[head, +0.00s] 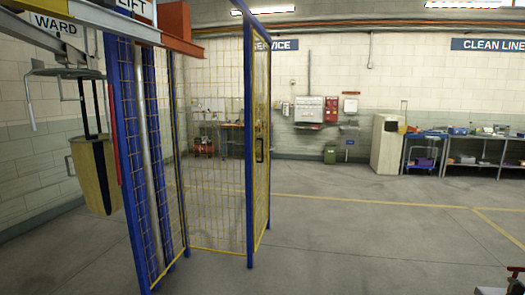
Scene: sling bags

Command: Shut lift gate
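The lift gate (263,110) is a narrow-looking yellow-framed mesh panel, seen at a steep angle behind a tall blue post (249,180). A black handle (259,150) sits about halfway up it. From this angle I cannot tell how far the gate stands from its closing post. Blue-framed mesh panels (212,130) of the lift cage stand to its left under an overhead beam. A small part of what may be my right arm (515,281) shows in the lower right corner; its fingers are not visible. My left gripper is not in view.
A tan sling bag (92,170) hangs from an overhead rail at left, beside the cage. Open concrete floor (370,235) with yellow lines lies to the right. A pale cabinet (386,145) and blue workbenches (470,140) stand along the back wall.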

